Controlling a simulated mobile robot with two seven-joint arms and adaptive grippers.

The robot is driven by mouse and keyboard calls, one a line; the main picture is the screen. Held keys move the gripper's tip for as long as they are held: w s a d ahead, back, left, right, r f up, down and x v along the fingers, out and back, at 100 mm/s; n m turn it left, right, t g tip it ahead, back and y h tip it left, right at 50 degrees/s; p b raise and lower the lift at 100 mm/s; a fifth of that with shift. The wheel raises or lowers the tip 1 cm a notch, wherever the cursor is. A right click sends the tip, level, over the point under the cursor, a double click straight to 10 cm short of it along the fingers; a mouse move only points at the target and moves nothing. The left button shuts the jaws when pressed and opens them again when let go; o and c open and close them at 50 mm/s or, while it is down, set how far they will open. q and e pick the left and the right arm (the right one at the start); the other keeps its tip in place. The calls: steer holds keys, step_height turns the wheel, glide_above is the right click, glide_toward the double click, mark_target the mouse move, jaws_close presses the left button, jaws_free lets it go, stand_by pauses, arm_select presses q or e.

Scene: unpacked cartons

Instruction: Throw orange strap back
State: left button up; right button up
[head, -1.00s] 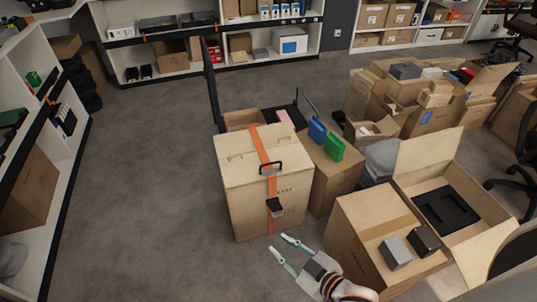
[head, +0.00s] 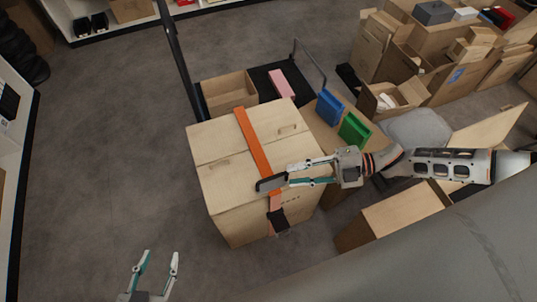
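The orange strap (head: 255,145) runs over the top of a large closed carton (head: 218,180) and down its front face. A black handle-like piece (head: 270,183) sits on the strap at the carton's front top edge. A dark buckle (head: 278,219) hangs on the strap lower on the front. My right gripper (head: 289,175) reaches in from the right, its fingers apart, with the tips right beside the black piece; whether they touch it I cannot tell. My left gripper (head: 161,256) is open and empty over the floor at the lower left.
A cart with an upright black bar (head: 177,60) stands behind the carton, holding a small open box (head: 228,92). Blue (head: 329,107) and green (head: 354,130) items stand right of it. More cartons fill the right side. The floor at left is clear.

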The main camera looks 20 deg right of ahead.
mark_target(273, 177)
steer(key=shift+w+f, duration=0.1)
steer(key=shift+w, duration=0.15)
steer(key=x, duration=0.7)
steer(key=shift+a, duration=0.1)
jaws_close()
